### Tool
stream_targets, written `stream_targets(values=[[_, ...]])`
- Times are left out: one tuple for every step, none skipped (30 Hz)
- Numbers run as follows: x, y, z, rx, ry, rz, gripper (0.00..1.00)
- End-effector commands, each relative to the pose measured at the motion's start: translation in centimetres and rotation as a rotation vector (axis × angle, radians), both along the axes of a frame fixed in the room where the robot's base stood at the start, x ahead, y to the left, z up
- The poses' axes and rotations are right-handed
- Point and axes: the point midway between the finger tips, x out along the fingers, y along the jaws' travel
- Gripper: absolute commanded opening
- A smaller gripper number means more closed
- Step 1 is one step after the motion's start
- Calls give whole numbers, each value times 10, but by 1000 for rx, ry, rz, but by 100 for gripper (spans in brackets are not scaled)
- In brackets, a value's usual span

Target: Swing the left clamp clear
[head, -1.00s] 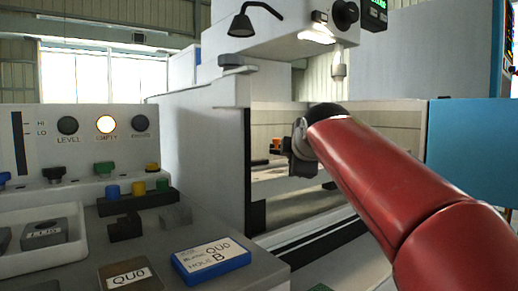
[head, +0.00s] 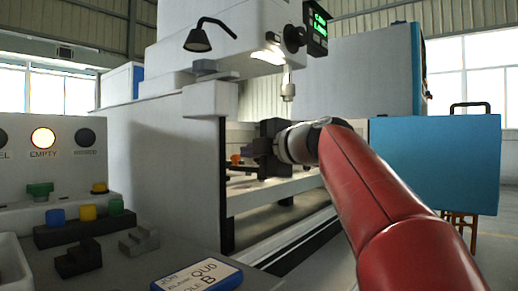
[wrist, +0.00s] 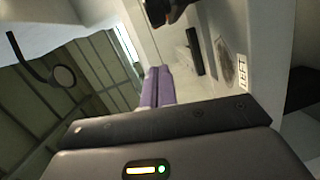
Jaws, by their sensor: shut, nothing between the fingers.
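My gripper (head: 232,169) reaches into the pale machine's open work bay in the head view. Its purple fingers (wrist: 157,87) are shut together and empty in the wrist view. A label reading LEFT (wrist: 244,73) is on a pale surface right of the fingers. A short dark bar (wrist: 195,52) lies near that label, apart from the fingers. A dark and brown part (wrist: 166,10) is cut off at the top edge. In the head view a small orange part (head: 236,159) shows just behind the fingers. I cannot tell which of these belongs to the left clamp.
The machine head with a nozzle (head: 288,85) hangs above the bay. The bay's front wall (head: 270,194) runs below my gripper. A blue cabinet (head: 440,160) stands to the right. A bench with coloured knobs (head: 87,212) and a blue-edged plate (head: 200,275) is at left.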

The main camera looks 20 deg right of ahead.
Motion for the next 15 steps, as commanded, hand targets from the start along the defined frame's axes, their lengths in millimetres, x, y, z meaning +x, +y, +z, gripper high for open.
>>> stream_targets(values=[[12, 5, 0, 0, 4, 2, 0], [18, 8, -1, -1, 4, 1, 0], [26, 11, -2, -2, 3, 1, 0], [31, 14, -2, -2, 3, 2, 0], [37, 16, -3, -1, 4, 1, 0], [43, 19, -4, -1, 3, 0, 0], [49, 16, -5, -1, 4, -4, 0], [53, 13, -6, 0, 4, -4, 0], [58, 11, -7, -2, 3, -4, 0], [62, 9, -8, -1, 3, -3, 0], [65, 8, -9, -1, 3, -4, 0], [69, 6, -9, 0, 2, -4, 0], [71, 5, -10, 0, 2, -4, 0], [73, 4, -10, 0, 2, -3, 0], [75, 4, -11, 0, 1, -3, 0]])
